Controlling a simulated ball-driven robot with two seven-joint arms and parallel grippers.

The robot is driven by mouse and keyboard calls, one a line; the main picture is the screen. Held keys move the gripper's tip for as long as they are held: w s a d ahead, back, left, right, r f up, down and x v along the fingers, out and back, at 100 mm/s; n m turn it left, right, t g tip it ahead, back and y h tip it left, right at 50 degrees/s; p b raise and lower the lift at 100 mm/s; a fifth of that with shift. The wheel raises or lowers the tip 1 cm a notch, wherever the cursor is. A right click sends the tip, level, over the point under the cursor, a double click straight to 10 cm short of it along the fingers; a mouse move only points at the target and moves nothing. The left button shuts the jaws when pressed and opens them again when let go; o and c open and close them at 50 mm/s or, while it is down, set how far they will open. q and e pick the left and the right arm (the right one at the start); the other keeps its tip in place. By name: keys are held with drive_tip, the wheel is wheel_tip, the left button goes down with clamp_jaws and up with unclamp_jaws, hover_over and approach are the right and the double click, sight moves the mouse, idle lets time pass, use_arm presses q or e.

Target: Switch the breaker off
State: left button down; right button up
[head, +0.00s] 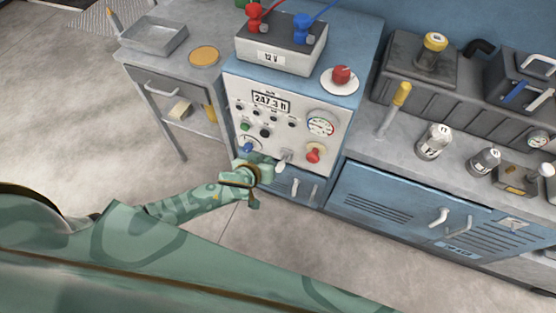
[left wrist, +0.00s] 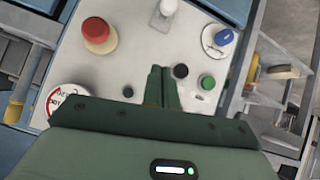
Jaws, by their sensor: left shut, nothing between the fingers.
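The control panel (head: 290,130) is the pale front of a blue cabinet. A lever with a pale tip (head: 281,166), which looks like the breaker, sticks out low on it between a blue knob (head: 249,146) and a red mushroom knob (head: 315,152). My left gripper (head: 267,160) is in front of the lower panel, just left of the lever. Its fingers (left wrist: 157,72) are shut and empty, apart from the lever. My right gripper is not in view.
Black buttons (left wrist: 181,71) and a green button (left wrist: 206,81) lie close to the fingertips. A round gauge (head: 320,124) is at the panel's right. A 12 V battery (head: 275,57) and a red-knobbed dial (head: 340,77) stand on top. A cart (head: 150,65) stands left.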

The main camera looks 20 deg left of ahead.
use_arm(q)
drive_tip(key=b, duration=0.6)
hover_over(282, 164)
drive_tip(key=a, duration=0.2)
wheel_tip(282, 164, down, 7)
drive_tip(key=shift+s+d+f+b, duration=0.15)
drive_tip(key=shift+s+f+b, duration=0.1)
drive_tip(key=shift+f, duration=0.3)
drive_tip(key=shift+s+d+f+b, duration=0.1)
drive_tip(key=shift+f+b, duration=0.1)
drive_tip(key=shift+f, duration=0.3)
drive_tip(key=shift+s+d+f, duration=0.1)
drive_tip(key=shift+s+f, duration=0.2)
drive_tip(key=shift+f, duration=0.1)
